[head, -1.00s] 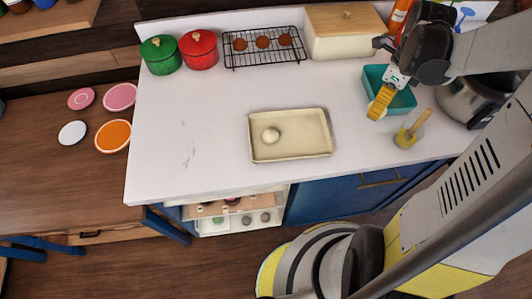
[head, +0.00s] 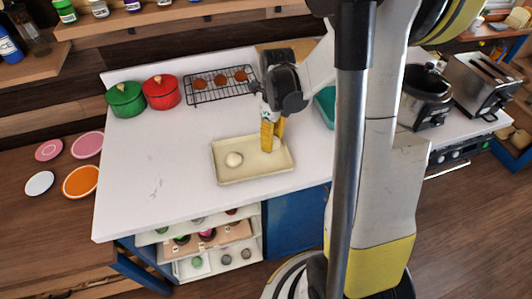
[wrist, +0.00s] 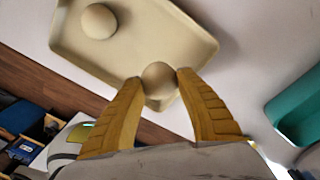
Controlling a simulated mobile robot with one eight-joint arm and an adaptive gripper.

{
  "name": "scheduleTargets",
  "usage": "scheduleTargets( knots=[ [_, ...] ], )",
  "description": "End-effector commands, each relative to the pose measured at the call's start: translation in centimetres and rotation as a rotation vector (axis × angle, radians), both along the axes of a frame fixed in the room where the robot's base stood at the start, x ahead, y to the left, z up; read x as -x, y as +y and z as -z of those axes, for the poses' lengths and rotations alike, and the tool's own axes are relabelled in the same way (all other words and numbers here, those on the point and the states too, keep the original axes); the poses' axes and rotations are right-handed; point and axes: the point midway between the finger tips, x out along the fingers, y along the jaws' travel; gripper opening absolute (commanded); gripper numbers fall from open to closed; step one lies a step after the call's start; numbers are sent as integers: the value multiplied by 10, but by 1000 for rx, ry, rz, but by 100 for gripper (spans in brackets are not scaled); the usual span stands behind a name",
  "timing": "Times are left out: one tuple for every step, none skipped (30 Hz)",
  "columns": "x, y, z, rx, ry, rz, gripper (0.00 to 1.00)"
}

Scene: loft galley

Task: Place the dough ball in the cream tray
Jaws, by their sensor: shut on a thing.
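The cream tray (head: 222,174) lies on the white counter in the head view. It also shows in the wrist view (wrist: 150,30). One pale dough ball (head: 234,160) rests in its left part, and this ball is at the upper left in the wrist view (wrist: 99,21). My gripper (wrist: 158,80) has its yellow fingers shut on another dough ball (wrist: 159,78), over the tray's inside near one edge. In the head view my gripper (head: 271,140) is over the tray's right part. I cannot tell whether the held ball touches the tray floor.
A teal container (head: 325,104) stands right of the tray, partly behind my arm; it also shows in the wrist view (wrist: 298,108). A green pot (head: 125,99), a red pot (head: 161,92) and a wire rack (head: 204,99) with brown rolls stand behind. The counter left of the tray is clear.

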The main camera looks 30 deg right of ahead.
Motion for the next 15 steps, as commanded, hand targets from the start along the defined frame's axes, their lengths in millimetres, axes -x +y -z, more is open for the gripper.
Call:
scheduleTargets(
  knots=[
    [-5, 4, 5, 0, 0, -1, 4],
    [-7, 6, 7, 0, 0, -1, 4],
    [-9, 8, 8, 0, 0, -1, 4],
    [-10, 9, 9, 0, 0, -1, 4],
    [-11, 10, 10, 0, 0, 0, 4],
    [-11, 10, 12, 0, 0, 0, 4],
    [-12, 10, 14, 0, 0, 0, 4],
    [-12, 10, 18, 0, 0, 1, 4],
    [-12, 10, 24, 0, 0, 1, 4],
    [-12, 10, 29, 0, 0, 1, 4],
    [-11, 10, 34, 0, 0, 1, 4],
    [-11, 10, 41, 0, 0, 1, 4],
    [-12, 10, 45, 0, 0, 1, 4],
    [-12, 10, 48, 0, 0, 1, 4],
    [-11, 10, 50, 0, 0, 1, 4]
  ],
)
